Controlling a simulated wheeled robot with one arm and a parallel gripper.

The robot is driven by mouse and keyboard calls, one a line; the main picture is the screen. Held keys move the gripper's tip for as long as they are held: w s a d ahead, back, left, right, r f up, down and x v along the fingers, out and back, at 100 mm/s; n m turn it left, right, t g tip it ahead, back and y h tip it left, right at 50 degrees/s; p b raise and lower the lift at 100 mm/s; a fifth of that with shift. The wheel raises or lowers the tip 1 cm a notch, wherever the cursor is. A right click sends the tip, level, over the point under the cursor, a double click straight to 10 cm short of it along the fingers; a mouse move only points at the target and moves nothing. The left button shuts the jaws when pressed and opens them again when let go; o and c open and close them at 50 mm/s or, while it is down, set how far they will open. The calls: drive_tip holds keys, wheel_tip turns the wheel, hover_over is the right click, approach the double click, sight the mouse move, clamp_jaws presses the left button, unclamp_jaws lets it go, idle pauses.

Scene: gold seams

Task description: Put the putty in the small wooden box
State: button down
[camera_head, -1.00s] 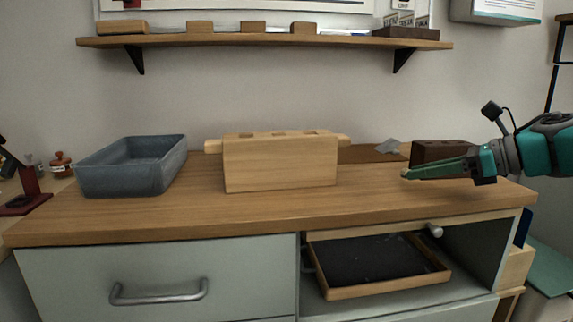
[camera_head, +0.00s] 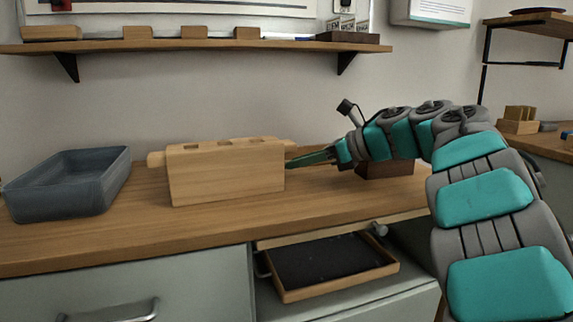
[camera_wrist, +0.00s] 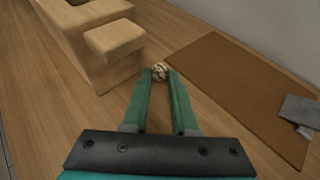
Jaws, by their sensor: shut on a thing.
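My gripper (camera_wrist: 160,80) is shut on a small, speckled, pale lump, seemingly the putty (camera_wrist: 160,69), held between its fingertips. In the head view the green fingers (camera_head: 291,163) reach left to the right end of a pale wooden block-like holder (camera_head: 228,172) with slots in its top. The lump cannot be made out there. The holder also shows in the wrist view (camera_wrist: 86,45), its projecting end just left of the fingertips. A dark brown block or box (camera_head: 386,170) stands behind my arm, partly hidden. I cannot tell which thing is the small wooden box.
A blue-grey bin (camera_head: 70,186) stands at the counter's left. A brown mat (camera_wrist: 235,95) with a grey piece (camera_wrist: 299,110) lies right of the fingers. Below, a tray with a dark bottom (camera_head: 325,264) sits in an open compartment. The front of the counter (camera_head: 130,228) is clear.

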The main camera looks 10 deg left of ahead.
sight(286, 161)
drive_tip(key=a, duration=0.3)
drive_tip(key=shift+w+a+p, duration=0.15)
drive_tip(key=shift+w+p, duration=0.15)
drive_tip(key=shift+w, duration=0.1)
drive_tip(key=shift+a+f, duration=0.2)
drive_tip(key=shift+a, duration=0.05)
drive_tip(key=shift+d+f, duration=0.1)
drive_tip(key=shift+f, duration=0.45)
drive_tip(key=shift+f+b, duration=0.2)
drive_tip(key=shift+b, duration=0.1)
drive_tip(key=c, duration=1)
unclamp_jaws()
drive_tip(key=shift+r, duration=0.15)
